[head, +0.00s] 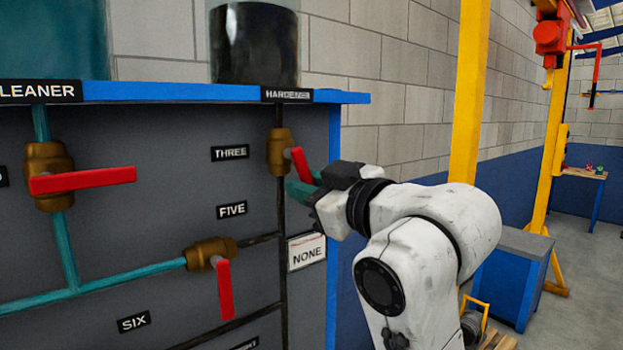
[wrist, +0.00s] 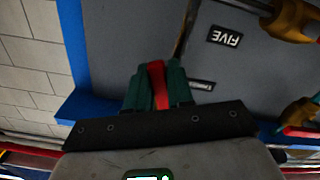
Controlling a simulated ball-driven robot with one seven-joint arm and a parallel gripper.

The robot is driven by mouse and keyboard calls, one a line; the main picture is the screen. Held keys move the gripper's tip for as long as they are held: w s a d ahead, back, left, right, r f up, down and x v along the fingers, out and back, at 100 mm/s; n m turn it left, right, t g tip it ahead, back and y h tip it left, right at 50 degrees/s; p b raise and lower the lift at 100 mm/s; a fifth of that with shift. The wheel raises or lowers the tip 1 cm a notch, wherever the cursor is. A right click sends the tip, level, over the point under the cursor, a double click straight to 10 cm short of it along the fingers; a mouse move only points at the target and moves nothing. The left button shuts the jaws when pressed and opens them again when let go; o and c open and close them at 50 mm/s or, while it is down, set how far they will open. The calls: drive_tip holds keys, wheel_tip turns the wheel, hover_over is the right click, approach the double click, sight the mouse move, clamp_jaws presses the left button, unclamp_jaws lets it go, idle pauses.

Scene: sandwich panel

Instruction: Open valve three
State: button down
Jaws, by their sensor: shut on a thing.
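Valve three is a brass body (head: 280,152) on the dark vertical pipe under the HARDENER tank, right of the THREE label (head: 230,153). Its red handle (head: 300,164) slants down and to the right from the body in the head view. My gripper (head: 304,187) is at the handle's lower end, with its teal fingers partly hidden by the wrist. In the wrist view the red handle (wrist: 159,85) lies between the two teal fingers of my gripper (wrist: 158,80), which are shut on it.
A valve with a level red handle (head: 83,181) is at the left. Another valve's red handle (head: 225,289) hangs down below the FIVE label (head: 231,211). A NONE sign (head: 307,251) is below my gripper. A yellow post (head: 470,90) stands at the right.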

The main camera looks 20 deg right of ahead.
drive_tip(key=shift+f, duration=0.15)
idle(0.3)
drive_tip(key=c, duration=1.1)
unclamp_jaws()
drive_tip(key=shift+s, duration=0.1)
drive_tip(key=shift+b+v, duration=3)
drive_tip(key=shift+v, duration=2.3)
